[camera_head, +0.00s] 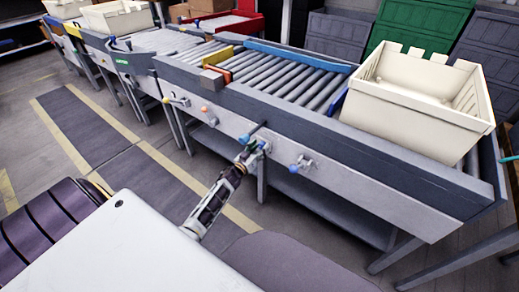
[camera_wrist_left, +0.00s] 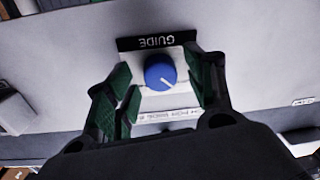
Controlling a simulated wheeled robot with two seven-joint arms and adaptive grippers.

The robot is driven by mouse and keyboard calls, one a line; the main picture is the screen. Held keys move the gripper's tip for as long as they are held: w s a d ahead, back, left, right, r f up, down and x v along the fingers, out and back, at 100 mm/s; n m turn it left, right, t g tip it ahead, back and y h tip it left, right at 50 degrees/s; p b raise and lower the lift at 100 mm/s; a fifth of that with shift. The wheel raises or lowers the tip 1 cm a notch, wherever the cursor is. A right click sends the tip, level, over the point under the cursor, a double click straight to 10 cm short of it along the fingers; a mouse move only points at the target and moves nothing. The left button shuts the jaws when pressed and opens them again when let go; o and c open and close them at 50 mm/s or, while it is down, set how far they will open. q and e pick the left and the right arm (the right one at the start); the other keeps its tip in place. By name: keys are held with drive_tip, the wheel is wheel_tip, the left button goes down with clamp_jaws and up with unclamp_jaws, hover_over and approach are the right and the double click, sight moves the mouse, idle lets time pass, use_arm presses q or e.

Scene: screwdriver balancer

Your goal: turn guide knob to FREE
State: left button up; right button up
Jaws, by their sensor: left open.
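The guide knob (camera_wrist_left: 161,75) is a round blue knob with a white pointer line, under a black label reading GUIDE (camera_wrist_left: 158,41) that appears upside down in the left wrist view. The pointer line aims to the lower right of that picture. My left gripper (camera_wrist_left: 163,92) is open, with its green-padded fingers on either side of the knob and apart from it. In the head view my left gripper (camera_head: 251,150) is at the conveyor's front side panel and mostly hides the knob. A white printed strip (camera_wrist_left: 165,116) is partly covered by the fingers. My right gripper is not in view.
The roller conveyor (camera_head: 375,168) carries a cream crate (camera_head: 412,110) at its right end. Another blue-tipped control (camera_head: 295,168) sits just right of my left gripper, and an orange-tipped one (camera_head: 205,109) to its left. Open floor lies in front.

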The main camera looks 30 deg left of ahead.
use_arm(q)
drive_tip(key=shift+w, duration=0.1)
drive_tip(key=c, duration=1)
